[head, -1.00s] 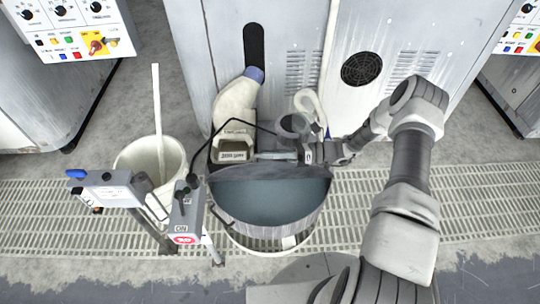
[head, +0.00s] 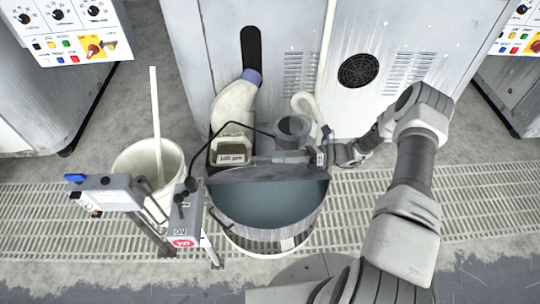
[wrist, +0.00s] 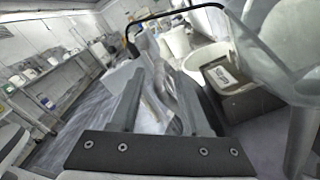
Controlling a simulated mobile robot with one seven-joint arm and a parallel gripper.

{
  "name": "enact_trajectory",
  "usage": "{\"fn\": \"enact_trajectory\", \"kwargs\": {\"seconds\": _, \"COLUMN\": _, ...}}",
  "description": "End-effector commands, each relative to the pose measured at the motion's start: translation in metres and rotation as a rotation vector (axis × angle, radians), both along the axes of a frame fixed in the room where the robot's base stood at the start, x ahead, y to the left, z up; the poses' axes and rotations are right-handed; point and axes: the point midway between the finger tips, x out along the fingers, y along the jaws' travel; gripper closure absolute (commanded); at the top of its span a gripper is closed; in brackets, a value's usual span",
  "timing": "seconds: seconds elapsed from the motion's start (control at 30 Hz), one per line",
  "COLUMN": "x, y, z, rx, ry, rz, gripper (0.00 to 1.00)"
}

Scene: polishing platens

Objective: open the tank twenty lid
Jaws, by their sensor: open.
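A round grey tank (head: 268,232) with blue-grey liquid stands at the centre of the head view, its mouth mostly uncovered. Its dark grey lid (head: 262,175) stands raised at the back of the mouth and is seen nearly edge-on. My gripper (head: 260,160) is just behind the lid, reaching in from the right with its fingers pointing left. The lid partly hides the fingers, and I cannot tell whether they touch it. In the wrist view my gripper (wrist: 160,100) has its two fingers apart, with nothing clearly held between them.
A labelled box (head: 231,152) and a thick pale pipe (head: 233,107) are behind the tank. A white bucket (head: 150,160) with a stick stands left. A control stand (head: 184,215) with a red label is at front left. A tall grey cabinet (head: 300,30) closes the back.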

Motion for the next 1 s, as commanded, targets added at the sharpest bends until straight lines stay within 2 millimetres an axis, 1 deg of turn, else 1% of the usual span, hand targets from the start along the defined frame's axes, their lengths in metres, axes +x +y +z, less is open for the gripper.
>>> {"fn": "enact_trajectory", "kwargs": {"seconds": 0.03, "x": 0.0, "y": -0.014, "z": 0.001, "rx": -0.002, "ry": -0.001, "rz": -0.006, "gripper": 0.53}}
{"fn": "enact_trajectory", "kwargs": {"seconds": 0.3, "x": -0.003, "y": -0.08, "z": 0.001, "rx": -0.002, "ry": -0.001, "rz": -0.003, "gripper": 0.53}}
{"fn": "enact_trajectory", "kwargs": {"seconds": 0.4, "x": -0.003, "y": -0.101, "z": 0.0, "rx": -0.001, "ry": -0.001, "rz": -0.004, "gripper": 0.53}}
{"fn": "enact_trajectory", "kwargs": {"seconds": 0.5, "x": -0.004, "y": -0.117, "z": -0.001, "rx": -0.002, "ry": 0.0, "rz": -0.003, "gripper": 0.53}}
{"fn": "enact_trajectory", "kwargs": {"seconds": 0.6, "x": -0.004, "y": -0.127, "z": 0.0, "rx": -0.001, "ry": -0.001, "rz": -0.002, "gripper": 0.53}}
{"fn": "enact_trajectory", "kwargs": {"seconds": 0.7, "x": -0.005, "y": -0.133, "z": 0.0, "rx": -0.001, "ry": 0.0, "rz": -0.002, "gripper": 0.53}}
{"fn": "enact_trajectory", "kwargs": {"seconds": 0.97, "x": -0.005, "y": -0.134, "z": 0.0, "rx": -0.001, "ry": 0.001, "rz": -0.001, "gripper": 0.53}}
{"fn": "enact_trajectory", "kwargs": {"seconds": 1.0, "x": -0.005, "y": -0.134, "z": 0.0, "rx": -0.001, "ry": 0.001, "rz": -0.001, "gripper": 0.55}}
